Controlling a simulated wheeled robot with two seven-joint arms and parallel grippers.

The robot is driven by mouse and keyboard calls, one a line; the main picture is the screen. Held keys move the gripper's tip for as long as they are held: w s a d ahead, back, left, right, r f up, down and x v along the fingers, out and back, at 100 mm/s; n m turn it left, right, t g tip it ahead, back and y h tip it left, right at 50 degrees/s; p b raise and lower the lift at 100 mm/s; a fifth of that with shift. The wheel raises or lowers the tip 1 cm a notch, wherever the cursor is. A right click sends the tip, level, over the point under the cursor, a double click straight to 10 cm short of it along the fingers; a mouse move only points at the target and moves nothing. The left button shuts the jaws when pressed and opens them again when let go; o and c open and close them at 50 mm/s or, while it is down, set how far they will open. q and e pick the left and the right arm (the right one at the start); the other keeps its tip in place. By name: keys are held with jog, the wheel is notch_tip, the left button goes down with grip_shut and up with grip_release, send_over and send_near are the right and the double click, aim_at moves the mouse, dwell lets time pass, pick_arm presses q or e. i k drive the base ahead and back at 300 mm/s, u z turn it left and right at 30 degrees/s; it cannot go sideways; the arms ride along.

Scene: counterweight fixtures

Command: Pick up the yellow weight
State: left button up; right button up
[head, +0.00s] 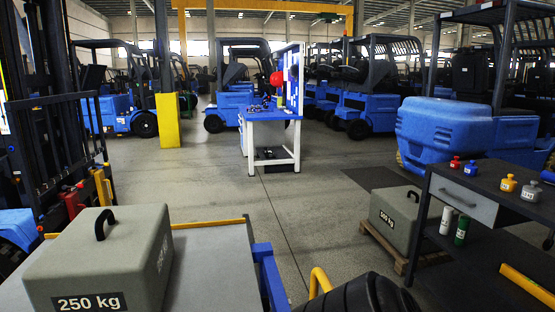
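The yellow weight (509,185) is a small orange-yellow piece with a narrow top knob. It stands upright on the dark top of the workbench (490,176) at the right. It is between a blue weight (470,169) and a grey weight (531,192). A red weight (455,162) stands farther left on the same top. Neither of my grippers is in the head view, and nothing is seen touching the yellow weight.
A 250 kg block (100,262) sits on a grey platform (215,260) at the lower left. A 500 kg block (398,220) rests on a pallet by the workbench. A black ribbed object (365,296) is at the bottom. Open floor (300,200) lies in the middle.

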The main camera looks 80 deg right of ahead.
aim_at(508, 185)
jog(key=z, duration=4.5)
jog(key=i, duration=1.75)
jog(key=u, duration=0.7)
